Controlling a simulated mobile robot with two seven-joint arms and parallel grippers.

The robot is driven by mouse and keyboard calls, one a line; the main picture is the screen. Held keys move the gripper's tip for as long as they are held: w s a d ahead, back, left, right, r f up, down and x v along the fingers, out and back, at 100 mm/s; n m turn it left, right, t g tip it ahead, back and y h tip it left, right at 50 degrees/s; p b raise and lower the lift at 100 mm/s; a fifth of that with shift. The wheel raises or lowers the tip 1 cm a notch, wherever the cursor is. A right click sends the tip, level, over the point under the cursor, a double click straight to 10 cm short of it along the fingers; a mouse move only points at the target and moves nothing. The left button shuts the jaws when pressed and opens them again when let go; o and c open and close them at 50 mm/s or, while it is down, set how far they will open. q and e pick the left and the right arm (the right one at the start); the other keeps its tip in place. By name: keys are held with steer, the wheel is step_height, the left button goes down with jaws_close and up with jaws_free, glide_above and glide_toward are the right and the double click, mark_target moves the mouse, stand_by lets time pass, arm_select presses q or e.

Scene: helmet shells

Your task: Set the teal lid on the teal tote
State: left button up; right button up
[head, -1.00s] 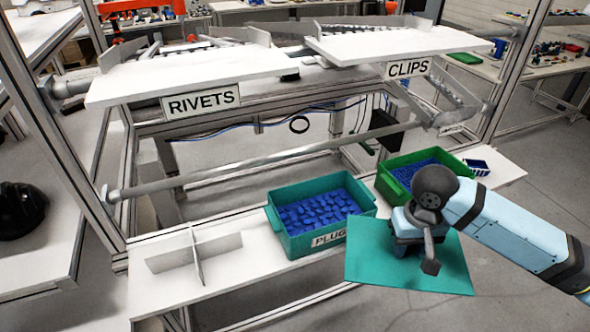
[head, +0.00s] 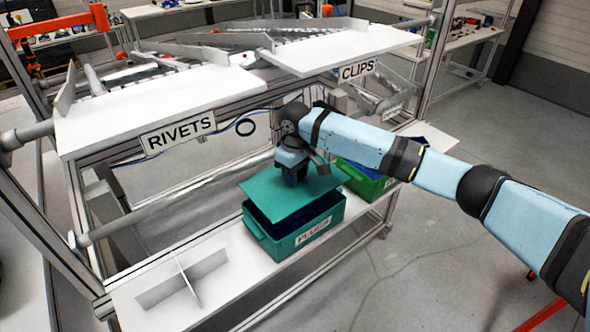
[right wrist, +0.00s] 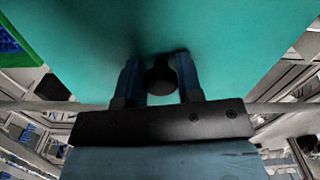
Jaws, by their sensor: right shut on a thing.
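The teal tote (head: 290,241), labelled PLUGS, stands on the white lower shelf, and a strip of its dark blue inside shows. The flat teal lid (head: 268,198) is over the tote's opening, covering much of it, and looks slightly tilted; I cannot tell whether it touches the rim. My right gripper (head: 293,178) is above the lid, shut on the lid's dark knob. In the right wrist view the two fingers stand on either side of the knob (right wrist: 160,76), with the lid (right wrist: 225,45) filling the view behind. My left gripper is not in view.
A green bin (head: 362,182) stands right of the tote, partly behind my right arm. A white cross divider (head: 182,278) is on the shelf at left. White sloped boards labelled RIVETS (head: 150,105) and CLIPS (head: 340,48) are above and behind.

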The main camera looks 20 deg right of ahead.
stand_by(0.4)
steer(key=shift+f, duration=3.35)
steer(key=o, duration=1)
